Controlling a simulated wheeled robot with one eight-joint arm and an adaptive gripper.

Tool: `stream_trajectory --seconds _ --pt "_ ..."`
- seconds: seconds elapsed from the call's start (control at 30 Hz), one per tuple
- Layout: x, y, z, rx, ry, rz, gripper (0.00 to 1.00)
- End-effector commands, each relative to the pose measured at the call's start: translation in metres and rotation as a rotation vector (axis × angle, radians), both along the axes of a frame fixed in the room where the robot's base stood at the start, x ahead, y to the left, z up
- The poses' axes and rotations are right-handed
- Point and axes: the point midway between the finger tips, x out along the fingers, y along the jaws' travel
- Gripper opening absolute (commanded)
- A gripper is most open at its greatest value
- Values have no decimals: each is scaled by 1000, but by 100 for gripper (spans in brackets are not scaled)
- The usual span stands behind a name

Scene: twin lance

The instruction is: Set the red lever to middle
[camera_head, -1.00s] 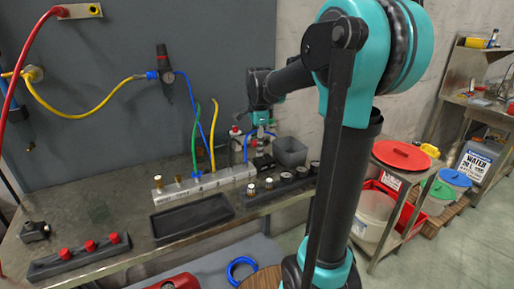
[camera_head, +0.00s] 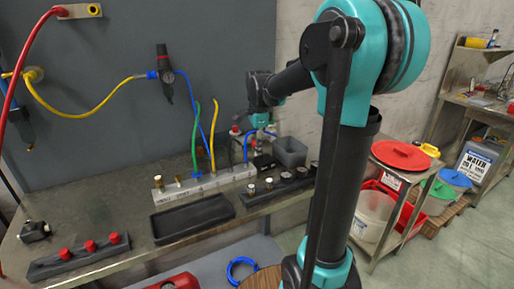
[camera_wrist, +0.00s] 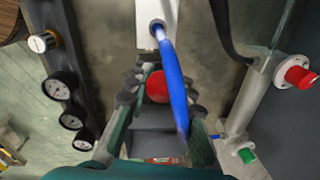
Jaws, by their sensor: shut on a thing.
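The lever's round red knob (camera_wrist: 157,86) shows in the wrist view between the two fingers of my gripper (camera_wrist: 158,92). The gripper is shut on it. A blue hose passes close to the knob and covers part of the view there. The lever's shaft and base are hidden, so I cannot tell its angle. In the head view my gripper (camera_head: 260,136) is small, at the right end of the pale manifold (camera_head: 208,184), and the lever cannot be made out there.
A second red knob (camera_wrist: 298,77) and a green knob (camera_wrist: 246,156) sit on a pale fitting to the right in the wrist view. Several gauges (camera_wrist: 60,86) line the left. The black tray (camera_head: 192,218) and a grey bin (camera_head: 290,151) are on the bench.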

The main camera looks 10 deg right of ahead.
Motion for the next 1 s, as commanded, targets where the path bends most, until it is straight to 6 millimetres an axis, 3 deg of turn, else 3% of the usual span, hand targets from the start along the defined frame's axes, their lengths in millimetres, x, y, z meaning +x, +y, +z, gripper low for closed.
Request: stream_trajectory --seconds 0.37,0.7,1.0 --pt "1 -2 1 16 6 -2 0" --pt "7 -19 6 205 65 -5 0" --pt "11 -34 7 206 66 -1 0"
